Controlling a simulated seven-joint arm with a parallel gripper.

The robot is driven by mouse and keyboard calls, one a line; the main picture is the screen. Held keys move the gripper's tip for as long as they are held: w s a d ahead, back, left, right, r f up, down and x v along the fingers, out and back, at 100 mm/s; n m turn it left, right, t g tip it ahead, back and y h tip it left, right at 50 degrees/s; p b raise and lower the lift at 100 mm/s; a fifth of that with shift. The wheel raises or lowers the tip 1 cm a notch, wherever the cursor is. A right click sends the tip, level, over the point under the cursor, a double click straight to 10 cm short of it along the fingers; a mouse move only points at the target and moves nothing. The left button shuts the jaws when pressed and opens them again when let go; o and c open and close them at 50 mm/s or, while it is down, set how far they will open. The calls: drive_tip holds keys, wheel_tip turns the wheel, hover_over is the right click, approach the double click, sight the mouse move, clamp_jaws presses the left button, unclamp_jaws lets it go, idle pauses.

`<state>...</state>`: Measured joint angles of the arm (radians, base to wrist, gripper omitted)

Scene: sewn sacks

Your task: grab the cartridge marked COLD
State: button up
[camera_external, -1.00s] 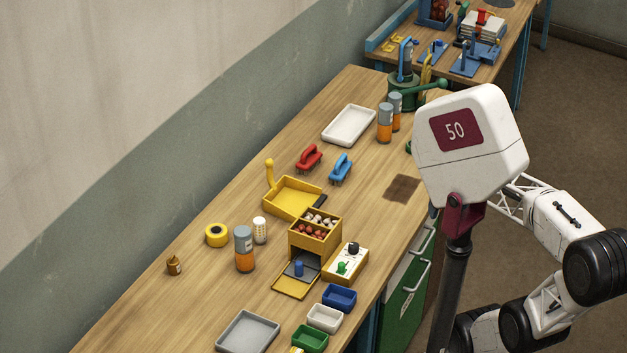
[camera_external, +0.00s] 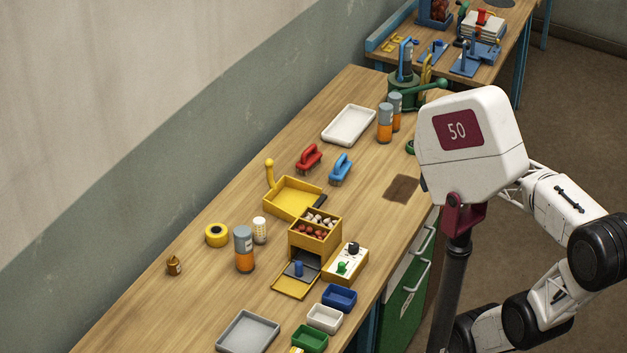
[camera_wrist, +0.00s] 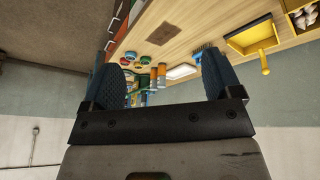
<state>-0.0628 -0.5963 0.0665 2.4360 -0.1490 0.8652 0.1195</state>
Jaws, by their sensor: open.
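Two grey-and-orange cylinders that look like cartridges stand upright together near the far end of the bench, a front one (camera_external: 385,123) and one behind it (camera_external: 396,108). A third similar cylinder (camera_external: 244,250) stands nearer, beside a small white-capped bottle. No COLD marking is readable on any of them. In the wrist view my gripper (camera_wrist: 160,68) is open and empty, with its two dark blue pads wide apart. Two orange cylinders (camera_wrist: 158,75) show beyond it between the pads, well away. In the external view my arm's white housing hides most of the gripper.
A white tray (camera_external: 349,125), red brush (camera_external: 309,157) and blue brush (camera_external: 340,168) lie near the pair. A green press (camera_external: 403,92) stands behind.

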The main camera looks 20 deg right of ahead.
drive_tip(key=w+a+r+n+t+y, duration=0.2)
drive_tip(key=w+a+n+t, duration=0.1)
drive_tip(key=w+a, duration=0.7)
drive_tip(key=w+a+r+n+t+y, duration=0.1)
drive_tip(key=w+a+n+t+y, duration=0.2)
drive_tip(key=w+a, duration=0.65)
drive_tip(key=s+a+f+n+g+y, duration=0.2)
drive_tip(key=a+n+y, duration=0.1)
drive_tip(key=a, duration=0.7)
drive_tip(key=s+a+f+n+g+y, duration=0.1)
drive_tip(key=s+a+n+g+y, duration=0.15)
drive_tip(key=a, duration=0.75)
drive_tip(key=s+a+f+n+g+y, duration=0.2)
drive_tip(key=a+n+y, duration=0.15)
drive_tip(key=a, duration=0.65)
wheel_tip(320, 180, down, 8)
drive_tip(key=shift+w+a+f, duration=0.15)
drive_tip(key=shift+f, duration=0.1)
drive_tip(key=shift+f, duration=1.65)
drive_tip(key=shift+f, duration=0.1)
